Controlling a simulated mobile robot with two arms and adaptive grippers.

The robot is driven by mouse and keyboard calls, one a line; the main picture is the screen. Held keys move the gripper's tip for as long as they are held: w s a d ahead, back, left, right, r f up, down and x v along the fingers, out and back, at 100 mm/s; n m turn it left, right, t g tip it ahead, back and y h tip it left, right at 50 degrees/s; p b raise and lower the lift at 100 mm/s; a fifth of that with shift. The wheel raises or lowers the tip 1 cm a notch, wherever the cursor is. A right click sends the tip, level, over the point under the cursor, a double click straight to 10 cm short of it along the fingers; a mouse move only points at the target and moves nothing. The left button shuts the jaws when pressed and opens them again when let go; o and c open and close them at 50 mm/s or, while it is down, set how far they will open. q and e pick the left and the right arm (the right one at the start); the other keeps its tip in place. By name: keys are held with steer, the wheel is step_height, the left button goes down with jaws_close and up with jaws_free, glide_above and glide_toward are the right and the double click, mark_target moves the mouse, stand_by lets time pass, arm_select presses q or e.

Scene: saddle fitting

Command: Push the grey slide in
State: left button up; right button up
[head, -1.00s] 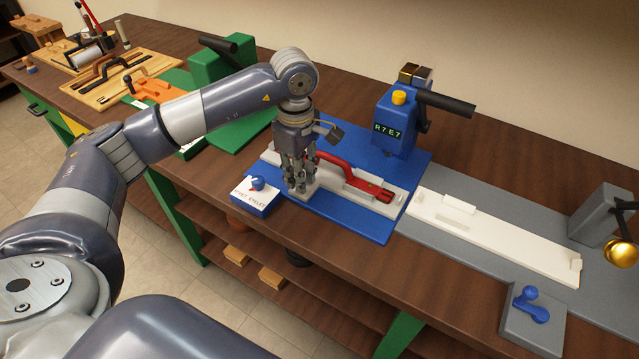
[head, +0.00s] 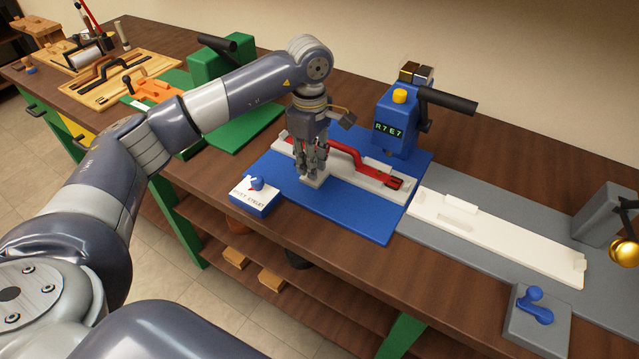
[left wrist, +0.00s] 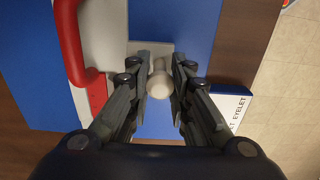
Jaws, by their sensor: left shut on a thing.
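The grey slide (head: 345,186) is a long pale tray on a blue base plate (head: 385,228). A red part with a raised handle (head: 340,150) sits in it; the handle also shows in the left wrist view (left wrist: 68,40). A small tab (head: 316,182) sticks out of the slide's front side. My left gripper (head: 313,176) points down over this tab. In the left wrist view its fingers (left wrist: 160,85) are closed around a round pale knob (left wrist: 160,78) standing on the tab. My right gripper is not in view.
A blue press (head: 395,130) with a yellow button and black lever stands behind the slide. A blue box with a white label (head: 254,197) lies left of my gripper. A white tray (head: 495,232) lies on a grey plate to the right. Bare blue plate lies in front of the slide.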

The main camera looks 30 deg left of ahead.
mark_target(335, 160)
arm_select(q)
steer(key=shift+w+d+b, duration=0.2)
steer(key=shift+w+b, duration=0.15)
steer(key=shift+w, duration=1.9)
steer(key=shift+w+r, duration=0.2)
steer(key=shift+w, duration=0.1)
steer(key=shift+o, duration=0.6)
steer(key=shift+w, duration=0.2)
steer(key=o, duration=0.6)
steer(key=shift+c, duration=0.2)
steer(key=shift+o, duration=0.7)
steer(key=shift+w+f, duration=0.15)
steer(key=shift+w, duration=0.05)
steer(key=shift+s, duration=0.1)
